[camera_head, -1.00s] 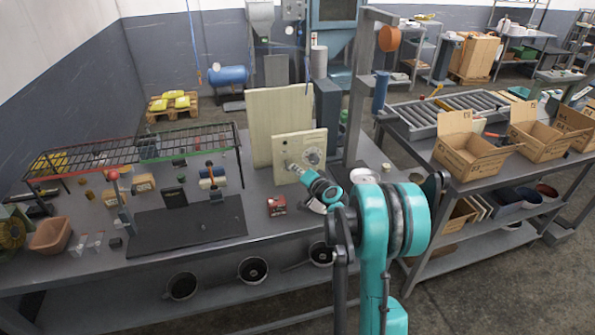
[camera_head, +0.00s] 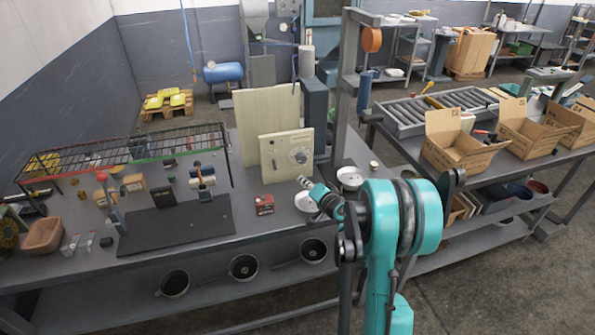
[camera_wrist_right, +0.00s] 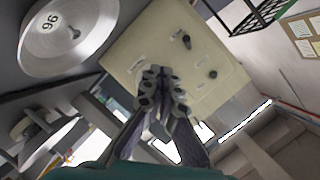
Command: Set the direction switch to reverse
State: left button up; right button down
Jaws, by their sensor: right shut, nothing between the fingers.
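A cream control panel (camera_head: 272,155) stands upright on the workbench. A round dial (camera_head: 299,156) shows on its face in the head view. The right wrist view shows the panel (camera_wrist_right: 150,32) tilted, with a dark lever-like knob (camera_wrist_right: 186,40) and a second dark knob (camera_wrist_right: 212,74). I cannot tell from labels which is the direction switch or how it is set. My right gripper (camera_head: 303,180) is shut and empty, just in front of and below the dial. In the right wrist view its fingers (camera_wrist_right: 162,82) cover part of the panel's face. My left gripper is out of view.
A larger cream board (camera_head: 262,112) stands behind the panel. A grey post (camera_head: 345,85) rises to its right. A disc marked 96 (camera_wrist_right: 66,32) shows in the right wrist view.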

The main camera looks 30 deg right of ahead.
jog(key=shift+s+a+f, duration=0.1)
jog(key=shift+s+f, duration=0.15)
jog(key=shift+s, duration=0.35)
jog(key=shift+s+f, duration=0.2)
jog(key=shift+s, duration=0.4)
